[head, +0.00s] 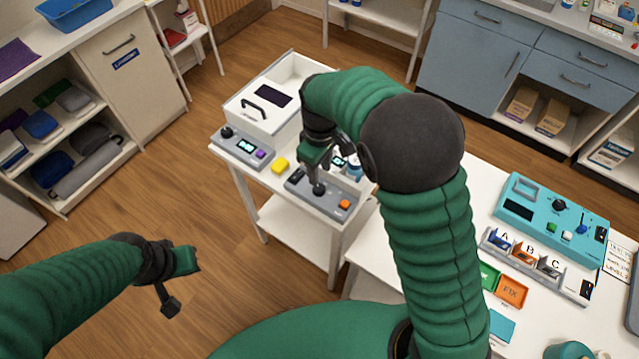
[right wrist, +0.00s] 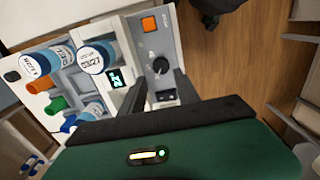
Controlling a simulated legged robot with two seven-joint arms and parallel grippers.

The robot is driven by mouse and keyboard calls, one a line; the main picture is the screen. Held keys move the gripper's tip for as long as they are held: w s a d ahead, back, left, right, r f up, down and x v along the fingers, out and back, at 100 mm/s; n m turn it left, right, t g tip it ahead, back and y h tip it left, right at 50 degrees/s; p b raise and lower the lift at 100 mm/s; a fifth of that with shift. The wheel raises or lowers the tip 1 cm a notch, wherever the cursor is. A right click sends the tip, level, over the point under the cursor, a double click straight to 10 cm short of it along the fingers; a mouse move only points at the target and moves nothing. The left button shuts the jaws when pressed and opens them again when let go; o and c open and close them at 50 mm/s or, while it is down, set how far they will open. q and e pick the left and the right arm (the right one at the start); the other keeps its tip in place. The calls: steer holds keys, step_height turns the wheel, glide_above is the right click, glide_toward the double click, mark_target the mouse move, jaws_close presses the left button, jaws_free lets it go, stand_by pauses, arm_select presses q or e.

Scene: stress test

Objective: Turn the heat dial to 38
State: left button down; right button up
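A grey control panel (head: 300,186) on the white cart has a black dial (head: 319,189), an orange button (head: 343,204) and a black switch. In the right wrist view the dial (right wrist: 160,65) lies just beyond and between the fingertips, beside a small lit display (right wrist: 117,79) whose digits I cannot read surely. My right gripper (head: 318,165) is above this panel, fingers pointing down at the dial. In the wrist view its fingers (right wrist: 159,84) are apart, with nothing held; contact with the dial cannot be told. My left gripper (head: 183,282) is open and empty over the floor.
A second grey panel (head: 242,150) with a black knob, display and purple button stands at the cart's left. A turquoise device (head: 545,215) stands on the right table.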

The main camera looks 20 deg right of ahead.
mark_target(319, 188)
step_height(319, 188, down, 7)
steer(key=shift+a+r, duration=0.15)
steer(key=shift+a+f, duration=0.15)
steer(key=shift+f, duration=0.1)
steer(key=shift+d, duration=0.2)
jaws_close()
